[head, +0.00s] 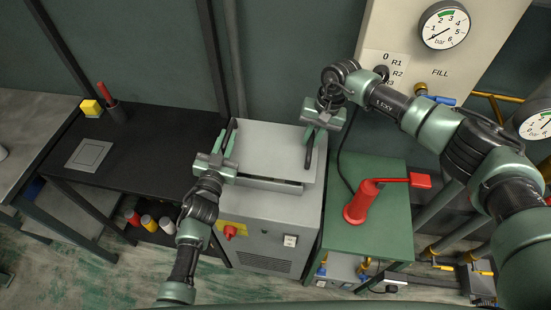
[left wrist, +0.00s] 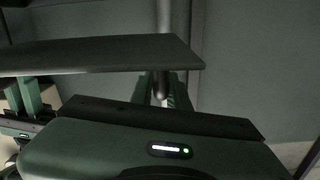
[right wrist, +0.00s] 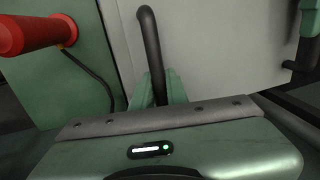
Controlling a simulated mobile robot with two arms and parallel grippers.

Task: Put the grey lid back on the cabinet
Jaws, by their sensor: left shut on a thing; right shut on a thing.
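The grey lid (head: 270,152) is over the top of the grey cabinet (head: 275,215), with a dark gap showing along its front edge. I cannot tell whether any part of it touches the cabinet. My left gripper (head: 229,146) is shut on the lid's dark left handle. In the left wrist view the lid (left wrist: 110,54) shows as a dark slab seen edge-on. My right gripper (head: 310,135) is shut on the lid's right handle (head: 309,156), and this dark bar also shows between the fingers in the right wrist view (right wrist: 151,45).
A green table (head: 365,225) with a red pump-like tool (head: 361,203) stands close to the cabinet's right. A black bench (head: 145,150) with a flat grey plate (head: 89,153) is on the left. The gauge panel (head: 425,55) is at the upper right.

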